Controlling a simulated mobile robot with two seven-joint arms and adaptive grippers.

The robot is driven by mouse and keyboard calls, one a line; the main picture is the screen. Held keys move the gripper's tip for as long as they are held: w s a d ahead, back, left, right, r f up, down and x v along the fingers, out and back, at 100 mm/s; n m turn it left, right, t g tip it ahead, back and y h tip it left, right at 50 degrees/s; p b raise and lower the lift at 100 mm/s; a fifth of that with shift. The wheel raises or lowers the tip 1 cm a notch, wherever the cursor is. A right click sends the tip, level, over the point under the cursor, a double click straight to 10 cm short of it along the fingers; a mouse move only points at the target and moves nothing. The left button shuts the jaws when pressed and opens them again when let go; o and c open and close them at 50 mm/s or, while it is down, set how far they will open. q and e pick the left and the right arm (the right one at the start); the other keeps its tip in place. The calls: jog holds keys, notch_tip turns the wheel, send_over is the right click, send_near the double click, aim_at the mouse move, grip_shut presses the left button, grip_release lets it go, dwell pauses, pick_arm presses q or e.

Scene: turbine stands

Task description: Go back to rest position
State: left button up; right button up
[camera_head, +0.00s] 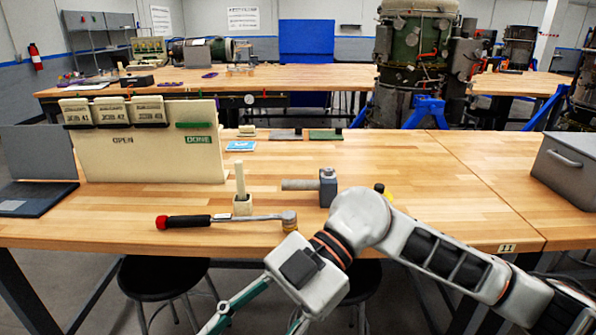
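My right gripper (262,310) hangs low in front of the table's front edge, at the bottom of the head view. Its arm comes in from the lower right, bends at a high joint and drops toward the lower left. Two teal finger links show spread apart, but the fingertips are cut off by the bottom edge, so I cannot tell how wide they are. Nothing held is visible. My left arm and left gripper are out of view.
Stools (160,275) stand below.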

notch_tip(320, 180, up, 4)
jog(key=a+g+y, duration=0.1)
jog(key=a+y, duration=0.2)
jog(key=y, duration=0.2)
jog(key=w+d+r+m+t+y, duration=0.25)
jog(key=w+m+t+y, duration=0.35)
jog(key=w+t+y, duration=0.35)
jog(key=w+d+f+m+t+h, duration=0.5)
jog(key=d+f+m+t, duration=0.1)
jog(key=f+m+t, duration=0.15)
jog(key=w+d+f+m+t+h, duration=0.5)
jog(key=f+m+t, duration=0.2)
jog(key=t, duration=0.2)
jog(key=s+d+f+m+h, duration=0.1)
jog(key=d+f+m+h, duration=0.1)
jog(key=d+f+h, duration=0.45)
jog(key=s+d+f+m+h, duration=0.1)
jog(key=s+d+f, duration=0.15)
jog(key=f, duration=0.75)
jog(key=s+d+f+g+h, duration=0.2)
jog(key=s+f, duration=0.4)
jog(key=f, duration=0.3)
jog(key=s+d+f+g+h, duration=0.2)
jog(key=s+d+f+g, duration=0.2)
jog(key=s+d+f, duration=0.3)
jog(key=shift+f+h, duration=0.3)
jog(key=shift+f, duration=0.65)
